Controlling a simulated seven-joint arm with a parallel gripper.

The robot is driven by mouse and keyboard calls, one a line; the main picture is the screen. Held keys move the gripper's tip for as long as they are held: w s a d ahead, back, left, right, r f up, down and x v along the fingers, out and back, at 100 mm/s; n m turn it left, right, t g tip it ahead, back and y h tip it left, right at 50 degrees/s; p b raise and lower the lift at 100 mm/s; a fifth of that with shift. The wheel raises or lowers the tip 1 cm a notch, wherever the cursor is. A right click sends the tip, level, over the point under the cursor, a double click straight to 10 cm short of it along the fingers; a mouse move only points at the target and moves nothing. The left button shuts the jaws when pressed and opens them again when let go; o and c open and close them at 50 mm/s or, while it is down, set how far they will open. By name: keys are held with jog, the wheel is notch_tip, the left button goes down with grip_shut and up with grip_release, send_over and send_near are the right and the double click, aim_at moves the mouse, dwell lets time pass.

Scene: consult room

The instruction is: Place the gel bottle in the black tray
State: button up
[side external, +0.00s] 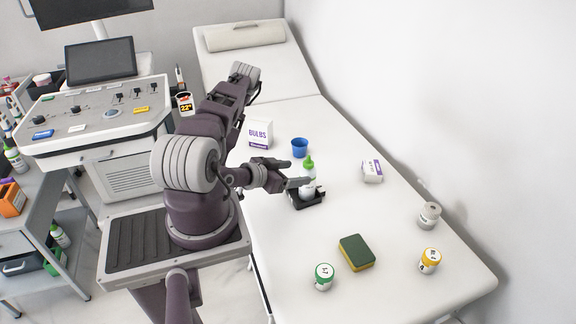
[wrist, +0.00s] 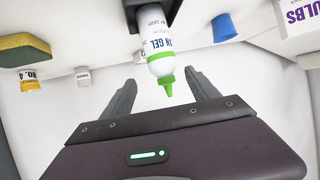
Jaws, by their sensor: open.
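The gel bottle (side external: 308,173) is white with a green nozzle cap. It stands upright at the black tray (side external: 318,198), its base appearing to be inside it. In the wrist view the bottle (wrist: 158,44) shows its "GEL" label upside down, and its base overlaps the black tray (wrist: 131,14). My gripper (side external: 299,173) is open beside the bottle, level with its upper part. In the wrist view my gripper's fingers (wrist: 160,78) are spread, with the green nozzle between them and no finger visibly touching it. Part of the tray is hidden behind the bottle.
A blue cup (side external: 299,148) and a bulbs box (side external: 258,134) stand behind the tray. A small white box (side external: 372,171) lies to the right. A sponge (side external: 356,252), a green-lidded jar (side external: 324,277), a yellow-lidded jar (side external: 429,260) and a grey-lidded jar (side external: 429,215) are nearer the front.

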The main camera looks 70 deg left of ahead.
aim_at(312, 173)
jog(key=w+r+m, duration=0.1)
jog(key=w, duration=0.1)
jog(key=w+r+m+g, duration=0.1)
jog(key=w+r, duration=0.1)
jog(key=w+r+m+h, duration=0.1)
jog(key=w, duration=0.1)
jog(key=shift+w+a+r+g, duration=0.2)
jog(key=shift+a+r+g, duration=0.1)
jog(key=shift+a+r, duration=0.05)
jog(key=w+d+r+g, duration=0.1)
jog(key=d+r+g, duration=0.1)
jog(key=d+r, duration=0.6)
jog(key=w+d+r+g, duration=0.1)
jog(key=d+r, duration=0.2)
jog(key=r, duration=0.8)
jog(key=s+d+r+g+h, duration=0.1)
jog(key=s+d+r, duration=0.3)
jog(key=s+d, duration=0.4)
jog(key=s+d+r+g+h, duration=0.1)
jog(key=s+d+r+h, duration=0.1)
jog(key=s+d, duration=0.7)
jog(key=s+r, duration=0.1)
jog(key=s, duration=0.1)
jog(key=shift+s+r+m, duration=0.3)
jog(key=shift+s+r, duration=0.05)
